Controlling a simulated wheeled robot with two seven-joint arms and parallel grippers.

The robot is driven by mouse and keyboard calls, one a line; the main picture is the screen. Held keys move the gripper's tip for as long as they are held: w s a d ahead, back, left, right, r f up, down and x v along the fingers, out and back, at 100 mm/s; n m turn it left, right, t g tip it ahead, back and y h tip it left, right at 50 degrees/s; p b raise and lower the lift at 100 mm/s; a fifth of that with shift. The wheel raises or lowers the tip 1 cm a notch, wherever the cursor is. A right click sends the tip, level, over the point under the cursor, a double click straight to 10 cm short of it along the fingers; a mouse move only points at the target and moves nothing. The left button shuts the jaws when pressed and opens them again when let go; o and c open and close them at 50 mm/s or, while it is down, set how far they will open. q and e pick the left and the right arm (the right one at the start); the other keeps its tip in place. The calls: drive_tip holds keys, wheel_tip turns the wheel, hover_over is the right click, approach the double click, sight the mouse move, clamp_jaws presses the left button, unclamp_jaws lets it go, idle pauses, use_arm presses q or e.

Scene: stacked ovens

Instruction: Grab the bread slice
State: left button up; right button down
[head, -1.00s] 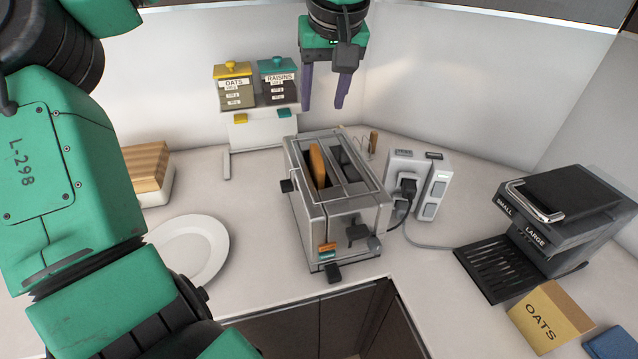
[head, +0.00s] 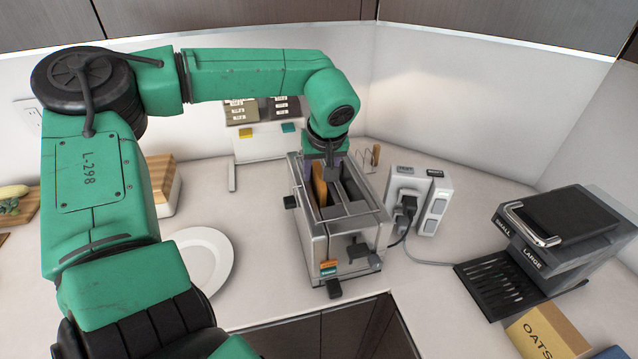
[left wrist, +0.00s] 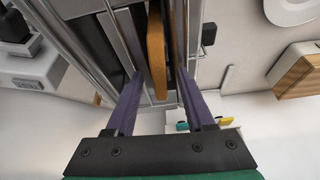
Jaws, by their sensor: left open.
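The bread slice (head: 319,185) stands upright in the left slot of the silver toaster (head: 338,236), its top edge showing. My left gripper (head: 324,168) is over the far end of the toaster, pointing down. In the left wrist view the open purple fingers (left wrist: 155,92) are on either side of the bread slice (left wrist: 157,50), with gaps between them and the bread. The lower part of the bread is hidden in the slot. My right gripper is in neither view.
A white plate (head: 207,257) lies left of the toaster, with a wooden-topped box (head: 160,185) behind it. A dispenser stand (head: 262,143) is behind the toaster.

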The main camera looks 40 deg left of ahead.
use_arm(q)
clamp_jaws()
